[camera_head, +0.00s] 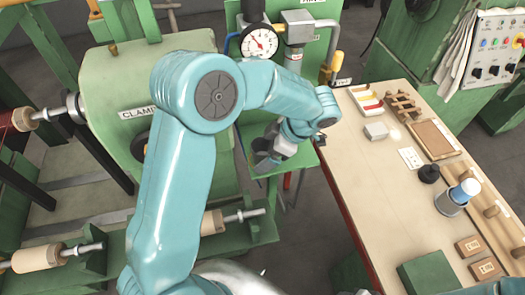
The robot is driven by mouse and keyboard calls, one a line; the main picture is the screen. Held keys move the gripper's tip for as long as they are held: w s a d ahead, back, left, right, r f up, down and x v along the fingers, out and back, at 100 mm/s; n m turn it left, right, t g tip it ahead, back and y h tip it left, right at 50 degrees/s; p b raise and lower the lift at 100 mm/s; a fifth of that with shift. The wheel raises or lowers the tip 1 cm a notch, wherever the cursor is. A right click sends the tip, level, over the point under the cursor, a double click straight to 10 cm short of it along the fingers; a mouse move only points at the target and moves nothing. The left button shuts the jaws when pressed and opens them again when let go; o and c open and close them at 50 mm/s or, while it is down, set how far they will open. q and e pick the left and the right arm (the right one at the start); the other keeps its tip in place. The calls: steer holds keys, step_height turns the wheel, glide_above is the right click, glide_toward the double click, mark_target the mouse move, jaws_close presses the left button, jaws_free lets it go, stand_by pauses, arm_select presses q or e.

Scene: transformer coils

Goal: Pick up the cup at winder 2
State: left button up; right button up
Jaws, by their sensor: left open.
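My left arm comes in from the bottom left and bends over the green machine. Its gripper (265,160) is open and points down beside a small green shelf (300,162) on the machine. The wrist and fingers cover part of the shelf. I cannot make out a clear cup there; it may be hidden behind the gripper. On the bench at the right stands a small metal container with a blue band and a white top (455,198), well away from the gripper. My right gripper is not in view.
A dial gauge (259,42) and pipes rise behind my arm. Wooden spools (38,258) are at left.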

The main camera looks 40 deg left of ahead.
arm_select(q)
steer(key=c, duration=1.1)
steer(key=shift+o, duration=0.2)
